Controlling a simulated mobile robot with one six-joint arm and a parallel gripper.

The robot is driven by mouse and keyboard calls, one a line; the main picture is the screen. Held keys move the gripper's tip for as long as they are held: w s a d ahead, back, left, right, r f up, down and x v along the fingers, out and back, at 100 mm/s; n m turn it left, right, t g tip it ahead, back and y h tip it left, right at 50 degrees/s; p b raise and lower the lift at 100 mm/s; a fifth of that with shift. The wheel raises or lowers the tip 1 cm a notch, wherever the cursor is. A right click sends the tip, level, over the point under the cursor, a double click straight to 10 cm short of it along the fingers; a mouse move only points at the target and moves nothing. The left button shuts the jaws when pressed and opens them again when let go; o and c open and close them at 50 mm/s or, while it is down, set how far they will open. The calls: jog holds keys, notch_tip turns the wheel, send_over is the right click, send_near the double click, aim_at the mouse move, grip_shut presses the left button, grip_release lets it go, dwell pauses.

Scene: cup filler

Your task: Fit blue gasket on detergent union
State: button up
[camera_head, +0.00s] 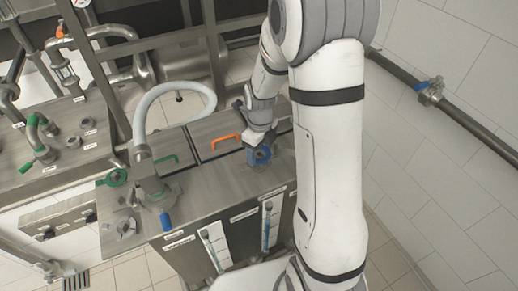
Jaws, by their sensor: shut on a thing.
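The blue gasket (260,155) shows as a blue ring on the right part of the steel cabinet top, directly below my gripper (257,139). My gripper points down and is shut on the gasket's far edge. The gasket appears to lie at or just above a pipe fitting there, likely the detergent union; the gasket and gripper hide most of it. I cannot tell whether the gasket touches the union or is seated on it.
A white hose (150,105) arches from a fitting on the cabinet's left.

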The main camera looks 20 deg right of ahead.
jog(key=shift+f+b, duration=0.7)
jog(key=shift+f, duration=0.25)
jog(key=shift+s+f, duration=0.1)
jog(key=o, duration=1)
jog(key=shift+s+f, duration=0.15)
jog(key=shift+f, duration=0.05)
jog(key=shift+o, duration=0.2)
jog(key=r, duration=0.5)
jog(key=r+b, duration=0.1)
jog(key=r, duration=0.2)
jog(key=shift+w+d, duration=0.15)
jog(key=shift+w, duration=0.2)
notch_tip(320, 180, up, 6)
jog(key=p, duration=0.3)
jog(key=shift+f+p, duration=0.2)
jog(key=shift+p, duration=0.15)
